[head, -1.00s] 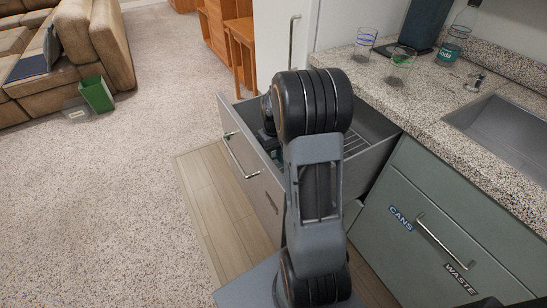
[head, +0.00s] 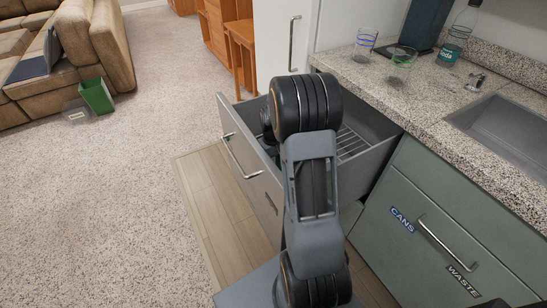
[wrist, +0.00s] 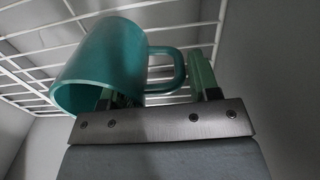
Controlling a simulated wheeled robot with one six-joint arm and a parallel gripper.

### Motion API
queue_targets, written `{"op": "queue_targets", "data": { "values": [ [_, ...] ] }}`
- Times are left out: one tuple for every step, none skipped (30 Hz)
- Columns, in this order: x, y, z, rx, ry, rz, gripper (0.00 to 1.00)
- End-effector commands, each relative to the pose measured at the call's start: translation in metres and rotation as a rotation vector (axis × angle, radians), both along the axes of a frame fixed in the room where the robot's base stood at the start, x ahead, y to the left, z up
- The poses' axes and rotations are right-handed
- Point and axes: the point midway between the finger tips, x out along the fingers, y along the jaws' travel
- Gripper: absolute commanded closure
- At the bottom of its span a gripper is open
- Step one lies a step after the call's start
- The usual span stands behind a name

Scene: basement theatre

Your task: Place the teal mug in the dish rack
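The teal mug (wrist: 105,65) is large and close in the wrist view, its open mouth facing down-left in the picture and its handle to the right. One finger is mostly hidden at the mug's body, and the other stands just outside the handle. The white wire dish rack (wrist: 35,72) is behind the mug in the wrist view; whether the mug touches it I cannot tell. In the head view part of the rack (head: 350,143) shows inside the open drawer (head: 375,160). My arm hides the mug there.
The drawer's grey walls (wrist: 270,80) rise close around my gripper. A closed front labelled CANS and WASTE (head: 420,210) is below.

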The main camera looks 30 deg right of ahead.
Motion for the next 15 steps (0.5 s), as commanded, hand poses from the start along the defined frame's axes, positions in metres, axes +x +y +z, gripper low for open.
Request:
{"op": "queue_targets", "data": {
  "values": [
    [0.0000, 0.0000, 0.0005, 0.000, 0.000, 0.000, 0.39],
    [0.0000, 0.0000, 0.0005, 0.000, 0.000, 0.000, 0.36],
    [0.0000, 0.0000, 0.0006, 0.000, 0.000, 0.000, 0.33],
    [0.0000, 0.0000, 0.0006, 0.000, 0.000, 0.000, 0.30],
    [0.0000, 0.0000, 0.0006, 0.000, 0.000, 0.000, 0.27],
    [0.0000, 0.0000, 0.0006, 0.000, 0.000, 0.000, 0.23],
    [0.0000, 0.0000, 0.0007, 0.000, 0.000, 0.000, 0.23],
    [0.0000, 0.0000, 0.0007, 0.000, 0.000, 0.000, 0.23],
    [0.0000, 0.0000, 0.0007, 0.000, 0.000, 0.000, 0.23],
    [0.0000, 0.0000, 0.0007, 0.000, 0.000, 0.000, 0.23],
    [0.0000, 0.0000, 0.0007, 0.000, 0.000, 0.000, 0.23],
    [0.0000, 0.0000, 0.0009, 0.000, 0.000, 0.000, 0.23],
    [0.0001, 0.0000, 0.0015, 0.000, -0.001, 0.000, 0.23],
    [0.0001, -0.0001, 0.0028, 0.000, -0.001, 0.000, 0.23],
    [0.0002, 0.0000, 0.0056, 0.000, -0.001, 0.000, 0.23]
  ]
}}
